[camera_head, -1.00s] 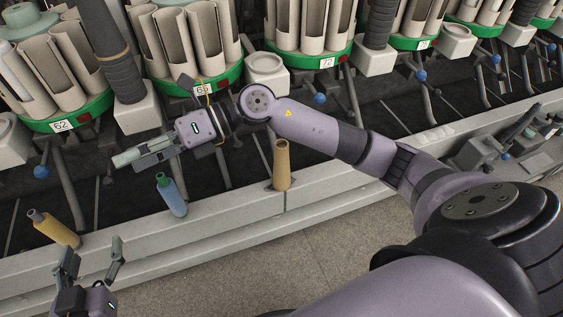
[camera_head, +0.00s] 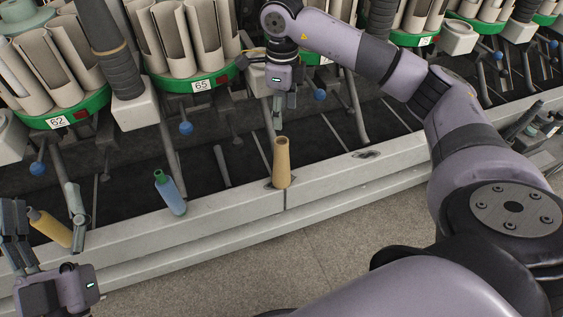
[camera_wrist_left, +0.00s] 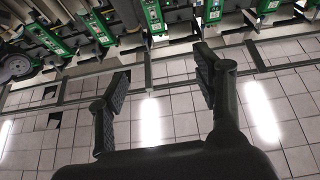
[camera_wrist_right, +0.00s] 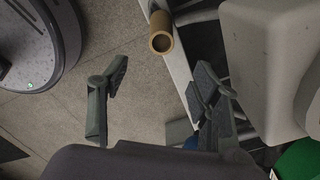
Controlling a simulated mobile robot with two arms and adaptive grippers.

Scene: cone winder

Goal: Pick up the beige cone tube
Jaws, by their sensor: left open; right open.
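The beige cone tube (camera_head: 282,163) stands upright on the grey ledge in the head view, near a seam in the ledge.
A blue-green tube (camera_head: 170,193) and a yellow tube (camera_head: 50,228) stand on the ledge (camera_head: 235,203) to the left. Behind are green-rimmed carousels (camera_head: 185,84) of cones, grey boxes (camera_head: 137,108) and levers with blue knobs (camera_head: 186,128). The floor in front is clear.

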